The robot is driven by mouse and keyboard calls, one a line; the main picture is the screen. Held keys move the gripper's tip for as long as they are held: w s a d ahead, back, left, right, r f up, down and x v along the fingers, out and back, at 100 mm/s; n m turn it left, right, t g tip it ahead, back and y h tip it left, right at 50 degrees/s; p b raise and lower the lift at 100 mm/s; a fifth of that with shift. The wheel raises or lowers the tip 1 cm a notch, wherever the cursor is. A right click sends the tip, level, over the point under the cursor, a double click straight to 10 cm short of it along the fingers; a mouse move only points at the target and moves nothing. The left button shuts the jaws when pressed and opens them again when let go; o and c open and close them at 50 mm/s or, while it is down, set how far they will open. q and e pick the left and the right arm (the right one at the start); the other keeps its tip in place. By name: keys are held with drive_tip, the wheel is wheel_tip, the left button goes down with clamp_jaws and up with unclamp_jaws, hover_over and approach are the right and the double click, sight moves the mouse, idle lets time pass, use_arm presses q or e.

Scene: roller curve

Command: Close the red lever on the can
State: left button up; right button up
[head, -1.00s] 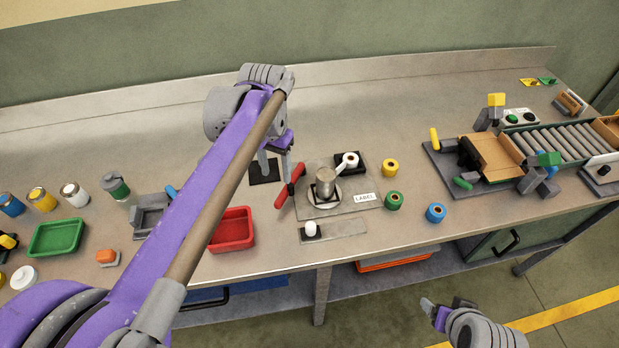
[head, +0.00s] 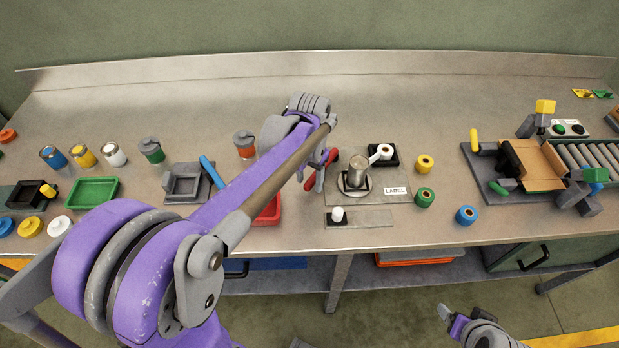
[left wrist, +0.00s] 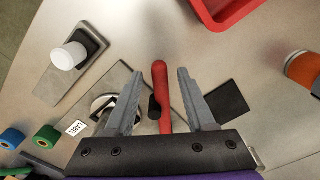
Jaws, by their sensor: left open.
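The red lever (head: 329,162) is just left of the can, tilted, partly hidden by my left gripper (head: 318,177). In the left wrist view the red lever (left wrist: 162,95) runs between the two open fingers of my left gripper (left wrist: 160,102), with a gap visible on both sides.
A white roll (head: 384,151) sits on a black pad behind the can. Yellow (head: 424,163), green (head: 425,197) and blue (head: 466,214) rolls lie to the right. A red tray (left wrist: 222,10) is near the gripper. A white knob (head: 338,214) stands in front.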

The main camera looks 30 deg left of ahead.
use_arm(q)
clamp_jaws()
idle(1.4)
